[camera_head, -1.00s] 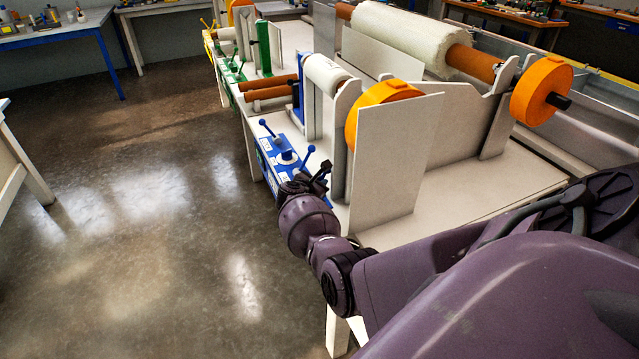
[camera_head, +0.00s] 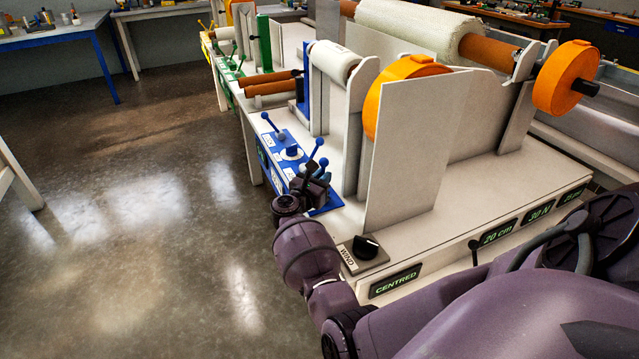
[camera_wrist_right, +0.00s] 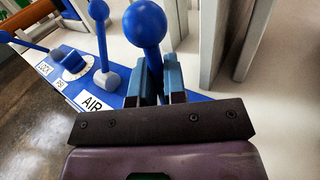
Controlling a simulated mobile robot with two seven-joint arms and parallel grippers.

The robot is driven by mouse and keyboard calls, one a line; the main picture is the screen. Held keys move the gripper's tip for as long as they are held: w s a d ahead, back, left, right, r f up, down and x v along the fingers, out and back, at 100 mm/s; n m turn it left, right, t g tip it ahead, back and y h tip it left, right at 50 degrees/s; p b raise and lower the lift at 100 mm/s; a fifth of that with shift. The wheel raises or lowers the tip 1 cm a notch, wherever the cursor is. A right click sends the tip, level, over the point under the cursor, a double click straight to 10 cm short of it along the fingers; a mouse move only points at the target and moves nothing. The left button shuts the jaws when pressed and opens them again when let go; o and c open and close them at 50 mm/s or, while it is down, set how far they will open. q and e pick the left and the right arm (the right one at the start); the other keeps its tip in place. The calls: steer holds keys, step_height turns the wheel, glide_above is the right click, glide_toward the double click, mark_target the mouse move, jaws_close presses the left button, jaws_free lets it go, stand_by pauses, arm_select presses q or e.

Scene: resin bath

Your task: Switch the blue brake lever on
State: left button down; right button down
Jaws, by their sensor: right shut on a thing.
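The blue control panel (camera_head: 264,139) sits at the table's left edge and carries several blue levers and a round knob. In the right wrist view, a ball-topped blue lever (camera_wrist_right: 146,24) stands between the fingers of my right gripper (camera_wrist_right: 160,82). The fingers are shut on its shaft below the ball. In the head view, my right gripper (camera_head: 314,182) is at the near end of the panel. The held lever's base and label are hidden, so I cannot read whether it is marked as the brake. My left gripper is not in view.
Beside the held lever stands another blue lever (camera_wrist_right: 99,12) near the AIR label, then the round knob (camera_wrist_right: 74,62). A pale upright plate (camera_head: 415,150) and orange disc (camera_head: 385,95) stand right of the panel. A black WIND knob (camera_head: 365,246) is nearer me.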

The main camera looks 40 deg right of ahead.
steer(key=shift+a+f+n+h+b, duration=0.15)
steer(key=shift+f+n+h+b, duration=0.2)
steer(key=shift+b, duration=0.2)
steer(key=shift+w+a+r+h+b, duration=0.1)
steer(key=shift+a+r+h+b, duration=0.05)
steer(key=shift+r+h+b, duration=0.15)
steer(key=shift+r+n, duration=0.1)
steer(key=shift+n, duration=0.15)
steer(key=c, duration=1.5)
jaws_free()
steer(key=shift+o, duration=0.2)
